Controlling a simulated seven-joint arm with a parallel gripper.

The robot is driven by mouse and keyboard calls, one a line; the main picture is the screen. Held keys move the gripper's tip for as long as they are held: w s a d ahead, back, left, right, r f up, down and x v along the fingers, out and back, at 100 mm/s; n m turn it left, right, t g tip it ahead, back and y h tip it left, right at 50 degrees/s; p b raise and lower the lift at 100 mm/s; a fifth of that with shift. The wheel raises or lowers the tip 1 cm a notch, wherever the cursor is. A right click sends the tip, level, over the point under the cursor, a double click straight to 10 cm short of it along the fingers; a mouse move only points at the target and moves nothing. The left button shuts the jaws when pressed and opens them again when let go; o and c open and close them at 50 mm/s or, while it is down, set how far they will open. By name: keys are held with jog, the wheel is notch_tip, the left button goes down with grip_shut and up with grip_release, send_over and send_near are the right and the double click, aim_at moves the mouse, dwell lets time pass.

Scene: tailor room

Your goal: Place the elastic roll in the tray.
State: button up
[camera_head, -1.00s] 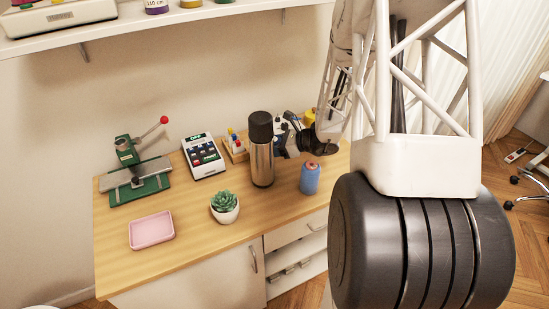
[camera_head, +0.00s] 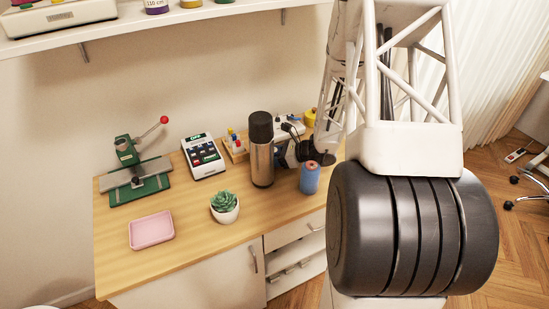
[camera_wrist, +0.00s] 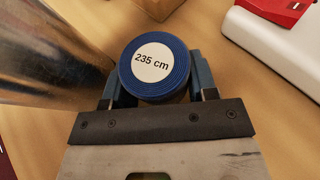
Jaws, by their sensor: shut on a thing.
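The elastic roll (camera_wrist: 154,67) is a round blue roll with a white "235 cm" label on its flat face, seen in the wrist view. My gripper (camera_wrist: 158,88) is shut on it, one blue-grey finger on each side. I cannot tell whether the roll is clear of the wooden surface. In the head view I cannot make out the roll or the fingertips; my arm fills the right side. The pink tray (camera_head: 152,230) lies empty at the table's front left, far left of my arm.
A tall steel flask (camera_head: 262,152) stands mid-table, and its metal side is close left of the roll in the wrist view (camera_wrist: 50,50). A blue spool (camera_head: 310,178), a potted succulent (camera_head: 224,205), a calculator-like device (camera_head: 203,157) and a green press (camera_head: 138,175) stand on the wooden table (camera_head: 185,260).

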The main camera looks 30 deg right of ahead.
jog(key=shift+f, duration=0.25)
jog(key=shift+f, duration=0.1)
jog(key=o, duration=0.9)
jog(key=shift+v, duration=6.05)
